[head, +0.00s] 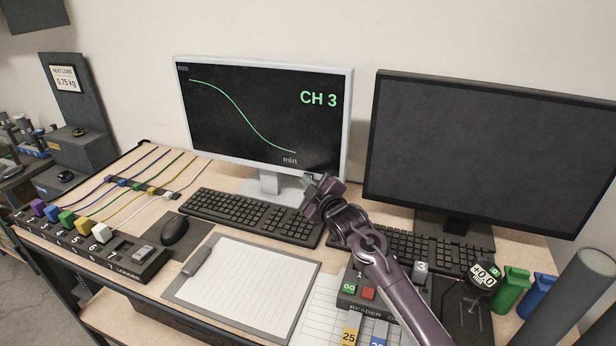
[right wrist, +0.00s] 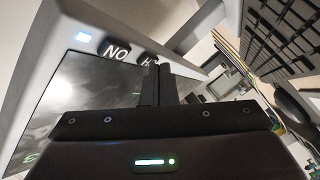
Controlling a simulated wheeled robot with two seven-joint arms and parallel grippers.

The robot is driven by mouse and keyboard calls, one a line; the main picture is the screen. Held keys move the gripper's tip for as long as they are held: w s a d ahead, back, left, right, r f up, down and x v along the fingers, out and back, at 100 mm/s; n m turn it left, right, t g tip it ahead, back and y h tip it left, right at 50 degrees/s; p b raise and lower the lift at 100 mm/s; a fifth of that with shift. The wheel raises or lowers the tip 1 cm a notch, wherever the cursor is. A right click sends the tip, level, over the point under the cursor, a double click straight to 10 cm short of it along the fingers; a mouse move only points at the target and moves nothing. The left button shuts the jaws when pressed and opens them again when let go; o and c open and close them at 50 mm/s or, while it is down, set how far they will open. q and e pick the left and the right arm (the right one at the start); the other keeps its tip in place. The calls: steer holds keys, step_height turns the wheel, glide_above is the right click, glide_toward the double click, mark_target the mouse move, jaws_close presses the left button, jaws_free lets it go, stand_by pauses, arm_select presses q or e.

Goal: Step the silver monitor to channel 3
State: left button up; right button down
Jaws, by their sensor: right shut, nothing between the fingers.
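The silver monitor (head: 348,110) stands at the back of the desk, and its screen reads "CH 3" in green beside a falling curve. My right gripper (head: 313,182) is shut and empty, just in front of the monitor's lower right edge. In the right wrist view, the silver bezel (right wrist: 40,60) fills the left side. It carries a button marked "NO" (right wrist: 114,51) and a second dark button (right wrist: 150,58), partly hidden by my shut fingers (right wrist: 158,80), with an "H" visible. I cannot tell whether the fingertips touch that button. My left gripper is not in view.
A black monitor (head: 480,140) with a dark screen stands to the right. A keyboard (head: 250,215), mouse (head: 175,229) and clipboard (head: 245,285) lie in front of the silver monitor. A reader box (head: 350,300) sits beside my right forearm. Coloured plugs and cables are at the left.

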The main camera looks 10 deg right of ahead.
steer(key=shift+s+a+p, duration=0.3)
steer(key=shift+s+a, duration=0.05)
steer(key=shift+s, duration=0.2)
steer(key=s+a+p, duration=0.1)
steer(key=s, duration=0.1)
steer(key=s+a+p, duration=0.1)
steer(key=s, duration=0.1)
steer(key=shift+a+p, duration=0.3)
steer(key=shift+a, duration=0.1)
stand_by(0.5)
